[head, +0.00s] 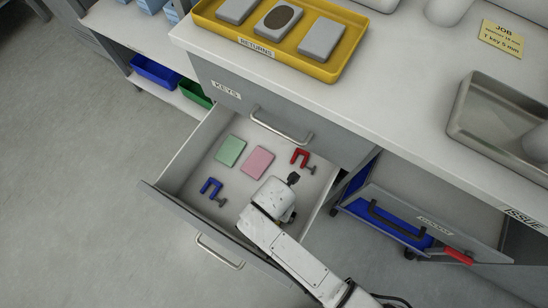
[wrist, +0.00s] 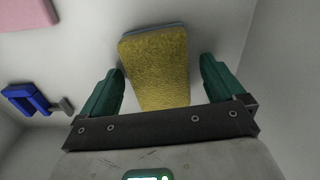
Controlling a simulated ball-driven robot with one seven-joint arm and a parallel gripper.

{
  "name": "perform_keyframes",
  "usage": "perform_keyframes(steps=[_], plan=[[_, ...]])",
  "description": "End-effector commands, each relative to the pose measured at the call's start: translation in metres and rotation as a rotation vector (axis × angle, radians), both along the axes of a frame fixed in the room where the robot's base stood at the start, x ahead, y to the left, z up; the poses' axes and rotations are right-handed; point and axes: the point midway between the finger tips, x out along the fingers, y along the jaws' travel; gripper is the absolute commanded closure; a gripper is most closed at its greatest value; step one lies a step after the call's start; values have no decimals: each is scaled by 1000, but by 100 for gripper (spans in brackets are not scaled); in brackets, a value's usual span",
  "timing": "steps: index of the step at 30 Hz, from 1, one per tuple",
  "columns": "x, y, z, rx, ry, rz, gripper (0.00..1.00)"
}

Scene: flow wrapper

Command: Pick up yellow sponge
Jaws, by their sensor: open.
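The yellow sponge (wrist: 158,66) lies in the open drawer, seen in the wrist view. It is a rounded block with a thin grey-blue edge along its far end. My gripper (wrist: 163,82) is open, with a green finger on each side of the sponge's near part. Gaps show between the fingers and the sponge, and nothing is held. In the head view my gripper (head: 283,205) is over the right part of the drawer, and my wrist hides the sponge there.
The drawer (head: 190,165) also holds a green sponge (head: 231,151), a pink sponge (head: 258,162), a red clamp (head: 301,158) and a blue clamp (head: 212,189). Its walls stand close around my arm. A yellow returns tray (head: 347,62) sits on the counter above.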

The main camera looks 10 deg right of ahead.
Motion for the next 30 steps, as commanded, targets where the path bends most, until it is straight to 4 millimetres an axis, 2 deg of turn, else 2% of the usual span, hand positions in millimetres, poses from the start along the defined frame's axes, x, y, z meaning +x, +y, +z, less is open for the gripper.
perform_keyframes(steps=[8,25,30], plan=[[0,0,-3,0,-1,-1,4],[0,0,-3,0,-1,-1,58],[0,0,-3,0,-1,-1,59]])
